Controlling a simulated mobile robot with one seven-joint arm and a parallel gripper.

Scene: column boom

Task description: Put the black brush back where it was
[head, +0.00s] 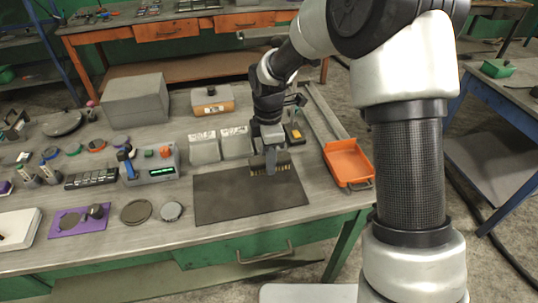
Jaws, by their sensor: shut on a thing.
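My gripper (268,147) points down over the back right part of a dark mat (232,204) on the bench. It is shut on the black brush (285,164), a dark block with a pale fringe of bristles along its lower edge. The brush is at or just above the mat; I cannot tell whether it touches. The gripper hides part of the brush.
Two pale grey boxes (204,147) stand left of the gripper, and an orange tray (347,163) lies to the right. A grey device with a green display (150,165) stands left of the mat. The mat's front half is clear.

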